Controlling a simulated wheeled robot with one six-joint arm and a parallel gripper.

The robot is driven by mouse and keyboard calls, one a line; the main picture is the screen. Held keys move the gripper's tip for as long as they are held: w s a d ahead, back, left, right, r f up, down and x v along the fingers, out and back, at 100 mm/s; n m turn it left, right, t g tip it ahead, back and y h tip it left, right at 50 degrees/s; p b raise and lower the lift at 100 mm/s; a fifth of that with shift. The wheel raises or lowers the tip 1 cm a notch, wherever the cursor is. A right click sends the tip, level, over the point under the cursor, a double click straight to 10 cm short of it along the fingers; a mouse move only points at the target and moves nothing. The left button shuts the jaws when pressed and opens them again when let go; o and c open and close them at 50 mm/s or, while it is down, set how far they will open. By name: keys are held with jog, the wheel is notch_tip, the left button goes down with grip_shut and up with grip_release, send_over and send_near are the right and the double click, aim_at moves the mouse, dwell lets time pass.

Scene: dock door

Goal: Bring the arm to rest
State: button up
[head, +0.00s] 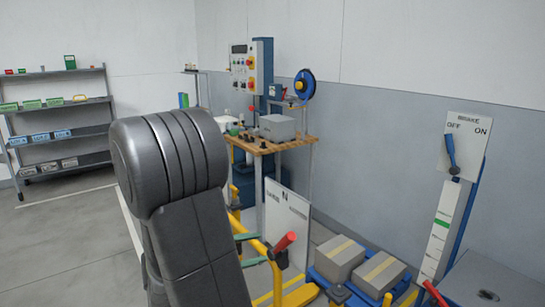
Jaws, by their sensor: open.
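A thick dark grey link of my arm (165,165) stands up in the left middle of the head view, close to the camera. Its ribbed rounded top covers part of the floor and the scene behind it. My gripper cannot be made out in this view, nor can anything it might hold.
A wooden-topped workbench (262,145) with a control panel (245,70) stands behind my arm. A shelf rack (60,125) is at the left. Two boxes (380,272) lie on a blue base at the lower right. A brake lever board (465,145) stands right. Floor at left is clear.

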aim_at(286, 236)
jog(key=x, duration=0.9)
jog(key=shift+w+d, duration=0.1)
jog(key=shift+d, duration=0.3)
jog(key=shift+w+a+r+p, duration=0.15)
jog(key=shift+r+p, duration=0.2)
jog(key=shift+p, duration=0.2)
jog(key=shift+w+a+n+p, duration=0.2)
jog(key=shift+w+n+p, duration=0.05)
jog(key=shift+n+p, duration=0.3)
